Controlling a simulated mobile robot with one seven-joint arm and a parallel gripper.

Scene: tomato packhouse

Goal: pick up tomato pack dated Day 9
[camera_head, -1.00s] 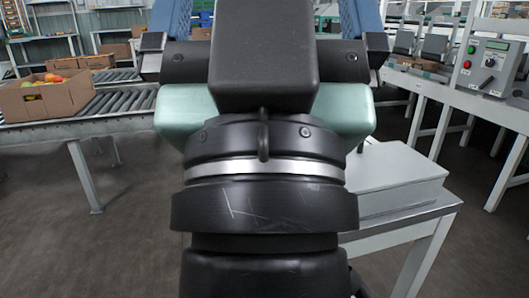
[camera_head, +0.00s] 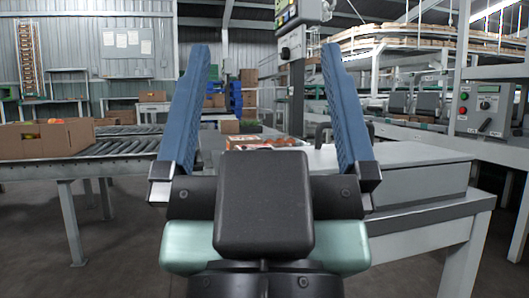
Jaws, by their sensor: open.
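My gripper (camera_head: 262,60) is open, its two blue fingers spread wide and pointing up and away, with nothing between their tips. Just past my gripper, between its fingers, a tomato pack (camera_head: 262,141) with red and white on it shows partly above my black gripper body. Its lower part is hidden by my gripper, and no date on it can be read. It appears to lie on or near the light grey table (camera_head: 425,212), but its support is hidden.
A roller conveyor (camera_head: 105,147) with a cardboard box (camera_head: 45,140) of produce is at left. A grey box-like unit (camera_head: 420,180) stands on the table at right. A control panel (camera_head: 482,110) is at far right. Dark floor is free at lower left.

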